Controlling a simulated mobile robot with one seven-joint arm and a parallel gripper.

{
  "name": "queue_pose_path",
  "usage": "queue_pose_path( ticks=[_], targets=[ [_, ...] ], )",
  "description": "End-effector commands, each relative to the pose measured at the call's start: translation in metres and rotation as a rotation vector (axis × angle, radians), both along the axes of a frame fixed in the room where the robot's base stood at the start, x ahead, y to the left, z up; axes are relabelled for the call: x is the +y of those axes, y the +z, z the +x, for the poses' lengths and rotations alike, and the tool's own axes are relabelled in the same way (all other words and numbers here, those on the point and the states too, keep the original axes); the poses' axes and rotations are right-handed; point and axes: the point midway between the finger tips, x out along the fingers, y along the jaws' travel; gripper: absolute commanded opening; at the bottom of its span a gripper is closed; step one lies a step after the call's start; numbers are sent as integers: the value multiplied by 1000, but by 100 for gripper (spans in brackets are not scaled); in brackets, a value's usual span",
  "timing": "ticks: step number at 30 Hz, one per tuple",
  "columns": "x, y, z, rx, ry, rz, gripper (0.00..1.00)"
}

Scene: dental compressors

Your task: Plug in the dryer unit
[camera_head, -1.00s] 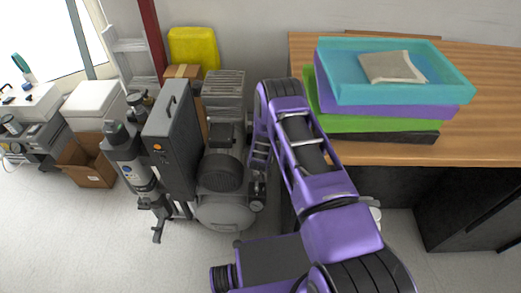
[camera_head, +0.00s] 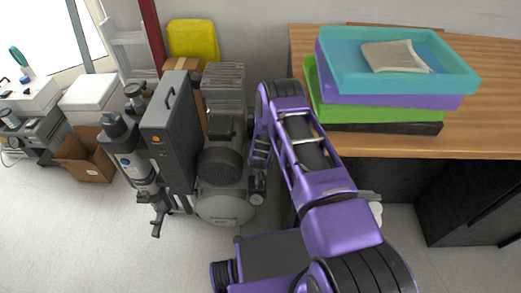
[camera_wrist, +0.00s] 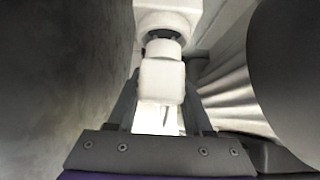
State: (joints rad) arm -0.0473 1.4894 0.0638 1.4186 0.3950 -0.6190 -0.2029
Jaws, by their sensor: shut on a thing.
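In the wrist view my gripper (camera_wrist: 162,112) is shut on a white plug (camera_wrist: 162,80), which sits between its dark fingers. A white fitting (camera_wrist: 168,18) with a dark ring lies right beyond the plug, in line with it. I cannot tell whether the plug is seated in it or only close to it. In the head view a tall dark grey box with a handle and an orange knob (camera_head: 170,130), perhaps the dryer unit, stands left of the grey compressor (camera_head: 222,165). My arm hides the gripper and plug there.
Large dark rounded surfaces crowd both sides of the wrist view. A wooden desk (camera_head: 500,125) with stacked trays (camera_head: 350,85) stands right of my arm. A cardboard box (camera_head: 85,165) and a yellow container (camera_head: 192,40) are at the left and back. The floor at front left is clear.

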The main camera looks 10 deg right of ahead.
Motion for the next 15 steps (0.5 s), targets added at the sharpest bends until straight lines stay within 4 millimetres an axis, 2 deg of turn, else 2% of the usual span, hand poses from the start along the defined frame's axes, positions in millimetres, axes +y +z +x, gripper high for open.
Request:
queue_pose_path(
  ticks=[14, 15],
  targets=[
    [0, -18, -1, 1, 1, -1, 0],
    [0, -17, 0, 1, 0, 0, 58]
  ],
)
